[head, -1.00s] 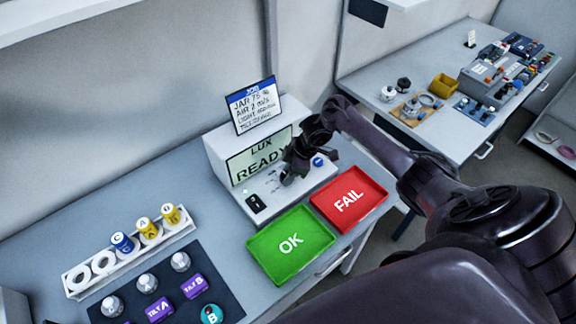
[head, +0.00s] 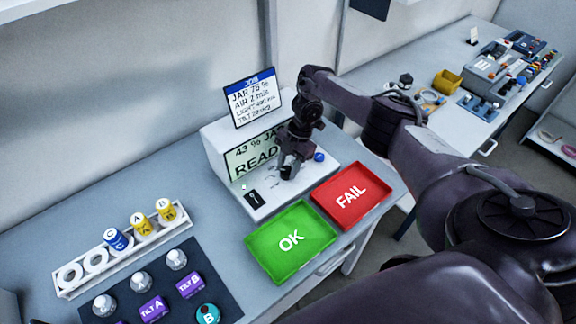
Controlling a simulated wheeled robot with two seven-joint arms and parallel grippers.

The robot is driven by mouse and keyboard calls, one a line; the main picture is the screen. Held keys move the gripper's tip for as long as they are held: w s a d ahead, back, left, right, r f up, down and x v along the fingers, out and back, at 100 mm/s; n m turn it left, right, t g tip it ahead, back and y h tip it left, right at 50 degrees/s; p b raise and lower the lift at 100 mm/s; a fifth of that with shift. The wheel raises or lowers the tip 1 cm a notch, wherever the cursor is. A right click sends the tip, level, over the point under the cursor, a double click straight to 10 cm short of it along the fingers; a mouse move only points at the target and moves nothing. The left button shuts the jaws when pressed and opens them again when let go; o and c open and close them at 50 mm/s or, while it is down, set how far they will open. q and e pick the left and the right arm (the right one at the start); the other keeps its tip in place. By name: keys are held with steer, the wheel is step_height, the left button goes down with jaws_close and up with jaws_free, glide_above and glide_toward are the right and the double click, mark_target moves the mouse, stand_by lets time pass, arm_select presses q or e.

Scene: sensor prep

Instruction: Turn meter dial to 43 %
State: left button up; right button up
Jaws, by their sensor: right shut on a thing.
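The meter (head: 213,148) is a white box with a sloped panel and stands on the bench. Its screen (head: 244,162) shows "43 % JA…" above "READ…", with the right end hidden by my right arm. A job card (head: 252,98) on top lists "JAR 75 %" and other lines. My right gripper (head: 289,172) points down at the meter's front panel and is shut on the dial there, which its fingers hide. A blue button (head: 319,157) is right of the gripper, and a black switch (head: 252,197) is at the panel's left. My left gripper is out of view.
A green OK tray (head: 262,263) and a red FAIL tray (head: 376,204) lie in front of the meter. A white rack (head: 64,291) holds labelled jars at left, behind a dark mat (head: 228,301) with several sensors. Another bench (head: 440,52) with equipment stands at right.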

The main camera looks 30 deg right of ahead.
steer(key=shift+n, duration=0.4)
steer(key=o, duration=1)
steer(key=p+v, duration=0.1)
steer(key=v, duration=0.6)
steer(key=shift+d+r, duration=0.25)
steer(key=shift+r, duration=0.05)
steer(key=shift+w, duration=0.1)
